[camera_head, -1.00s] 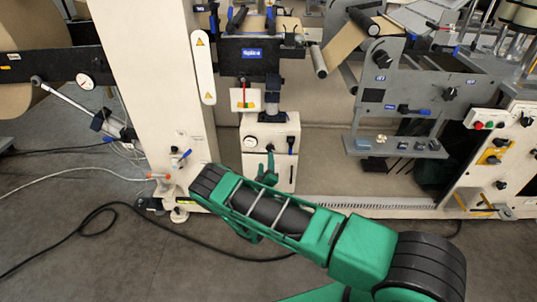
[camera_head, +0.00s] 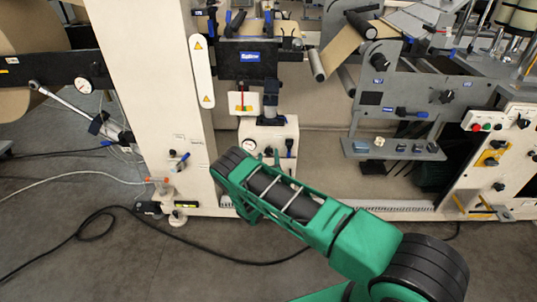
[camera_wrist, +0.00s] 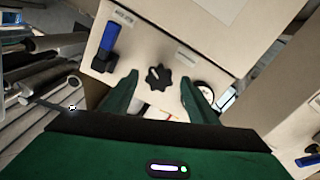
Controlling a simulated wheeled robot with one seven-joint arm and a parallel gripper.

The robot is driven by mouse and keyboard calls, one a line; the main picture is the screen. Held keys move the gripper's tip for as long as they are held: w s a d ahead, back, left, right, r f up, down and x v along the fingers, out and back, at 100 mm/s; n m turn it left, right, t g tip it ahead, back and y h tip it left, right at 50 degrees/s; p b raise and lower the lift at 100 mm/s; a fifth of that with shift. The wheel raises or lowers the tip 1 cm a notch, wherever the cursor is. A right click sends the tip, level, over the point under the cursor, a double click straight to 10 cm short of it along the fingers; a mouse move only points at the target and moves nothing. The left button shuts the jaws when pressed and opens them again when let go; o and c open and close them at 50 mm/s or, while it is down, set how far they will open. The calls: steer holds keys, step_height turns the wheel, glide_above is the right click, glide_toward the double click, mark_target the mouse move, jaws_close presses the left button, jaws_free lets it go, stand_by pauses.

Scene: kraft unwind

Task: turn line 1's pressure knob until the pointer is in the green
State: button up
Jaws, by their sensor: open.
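A black lobed knob (camera_wrist: 158,78) with a pale mark sits on a cream panel in the wrist view. My gripper (camera_wrist: 159,77) is open, with one green finger on each side of the knob; I cannot tell whether they touch it. A round white gauge (camera_wrist: 206,88) is partly hidden behind the right finger, and its pointer cannot be read. In the head view the gauge (camera_head: 247,147) shows on the cream box (camera_head: 285,127), and my gripper (camera_head: 271,157) is in front of that box, mostly hidden by my arm.
A blue-handled black valve (camera_wrist: 106,46) stands on the same panel, left of the knob. Metal rollers (camera_wrist: 40,85) lie at the wrist view's left. A cream column (camera_head: 160,80) rises left of the box. A grey shelf (camera_head: 375,150) juts out to the right. A black cable (camera_head: 120,210) crosses the floor.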

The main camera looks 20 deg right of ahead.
mark_target(268, 153)
steer(key=shift+x, duration=1.6)
steer(key=c, duration=1.1)
steer(key=shift+o, duration=0.2)
